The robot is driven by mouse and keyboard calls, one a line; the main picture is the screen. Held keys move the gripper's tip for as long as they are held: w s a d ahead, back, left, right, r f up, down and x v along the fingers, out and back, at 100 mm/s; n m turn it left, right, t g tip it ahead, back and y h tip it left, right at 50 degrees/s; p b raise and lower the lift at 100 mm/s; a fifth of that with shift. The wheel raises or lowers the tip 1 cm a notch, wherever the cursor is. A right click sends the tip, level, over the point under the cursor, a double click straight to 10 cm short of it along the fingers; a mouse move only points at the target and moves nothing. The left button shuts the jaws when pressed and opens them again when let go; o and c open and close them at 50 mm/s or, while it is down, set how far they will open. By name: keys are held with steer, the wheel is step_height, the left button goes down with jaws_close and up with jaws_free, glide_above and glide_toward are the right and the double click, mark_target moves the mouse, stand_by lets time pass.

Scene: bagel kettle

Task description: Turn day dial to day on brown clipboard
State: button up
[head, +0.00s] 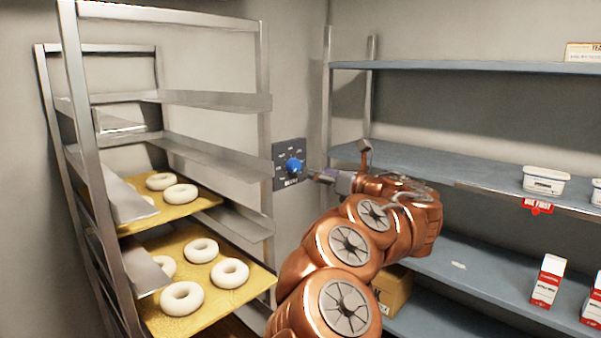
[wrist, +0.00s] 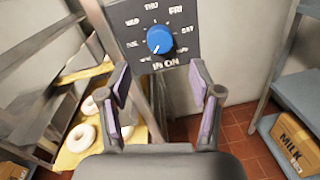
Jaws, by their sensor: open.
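The day dial is a blue round knob (head: 293,166) on a dark panel (head: 281,152) fixed to the wall behind the tray rack. In the wrist view the knob (wrist: 160,40) is near the top centre, ringed by white day labels; THU, FRI, SAT and WED are readable. In the head view my gripper (head: 322,177) is just right of the panel. No brown clipboard shows in either view.
A metal rack (head: 265,100) with gold trays of pale bagels (head: 183,297) stands left of the dial. Blue-grey shelves (head: 450,68) on the right hold a white tub (head: 545,181), cartons (head: 548,281) and a cardboard box (wrist: 296,143). Red tiled floor (wrist: 237,145) shows between.

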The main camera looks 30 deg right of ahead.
mark_target(297, 166)
steer(key=shift+w+a+p, duration=0.2)
steer(key=shift+w, duration=1.05)
steer(key=shift+w+a+p, duration=0.2)
steer(key=shift+w+a, duration=0.05)
steer(key=shift+w, duration=1.05)
steer(key=shift+w+a+p, duration=0.2)
steer(key=shift+w, duration=1.05)
steer(key=c, duration=1.1)
steer(key=shift+c, duration=0.2)
